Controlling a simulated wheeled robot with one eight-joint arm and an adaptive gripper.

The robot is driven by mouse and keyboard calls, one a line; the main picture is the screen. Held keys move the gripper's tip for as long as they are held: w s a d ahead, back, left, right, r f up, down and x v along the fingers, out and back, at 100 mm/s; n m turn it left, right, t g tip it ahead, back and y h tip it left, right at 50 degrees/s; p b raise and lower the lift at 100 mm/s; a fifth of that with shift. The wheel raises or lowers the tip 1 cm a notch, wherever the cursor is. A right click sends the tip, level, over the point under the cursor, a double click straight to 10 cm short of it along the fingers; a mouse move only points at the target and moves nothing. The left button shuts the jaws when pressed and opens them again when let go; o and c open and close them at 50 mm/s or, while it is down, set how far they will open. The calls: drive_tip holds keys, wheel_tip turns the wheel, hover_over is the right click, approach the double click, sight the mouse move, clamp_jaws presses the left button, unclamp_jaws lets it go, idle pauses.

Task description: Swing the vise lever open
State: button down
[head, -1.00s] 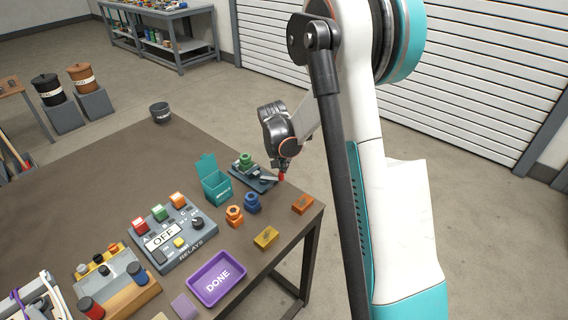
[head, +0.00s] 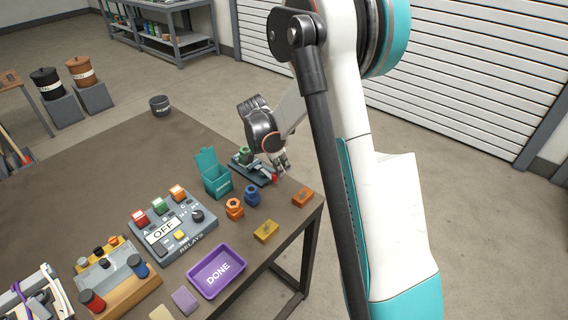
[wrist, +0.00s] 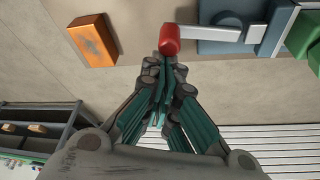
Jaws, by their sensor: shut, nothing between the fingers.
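The vise (head: 262,175) is a small dark blue-grey fixture near the right edge of the brown table, with a green part (head: 246,153) clamped on it. Its pale lever (wrist: 212,34) ends in a red knob (head: 274,178). In the wrist view the red knob (wrist: 170,40) is just beyond my fingertips, with the lever running right to the vise body. My gripper (head: 284,166) is shut and empty, right beside the knob. The wrist view shows its fingers (wrist: 163,62) together; I cannot tell whether they touch the knob.
A teal open box (head: 216,181), an orange nut (head: 234,208) and a blue nut (head: 252,196) stand left of and in front of the vise. An orange block (head: 302,197) lies near the table corner. The relay panel (head: 172,228) and purple tray (head: 216,271) are farther left.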

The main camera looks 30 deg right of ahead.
drive_tip(key=shift+s+a, duration=0.35)
drive_tip(key=shift+a, duration=0.4)
drive_tip(key=shift+s+a, duration=0.15)
drive_tip(key=shift+a, duration=0.55)
drive_tip(key=shift+s+d, duration=0.1)
drive_tip(key=shift+d, duration=0.2)
drive_tip(key=d, duration=0.1)
drive_tip(key=s+d, duration=0.1)
drive_tip(key=shift+d, duration=0.3)
drive_tip(key=shift+s+d+r, duration=0.15)
drive_tip(key=shift+d+r, duration=0.1)
drive_tip(key=shift+r, duration=0.3)
drive_tip(key=w+p+v, duration=0.1)
drive_tip(key=p+v, duration=0.2)
drive_tip(key=v, duration=0.6)
drive_tip(key=shift+f, duration=0.1)
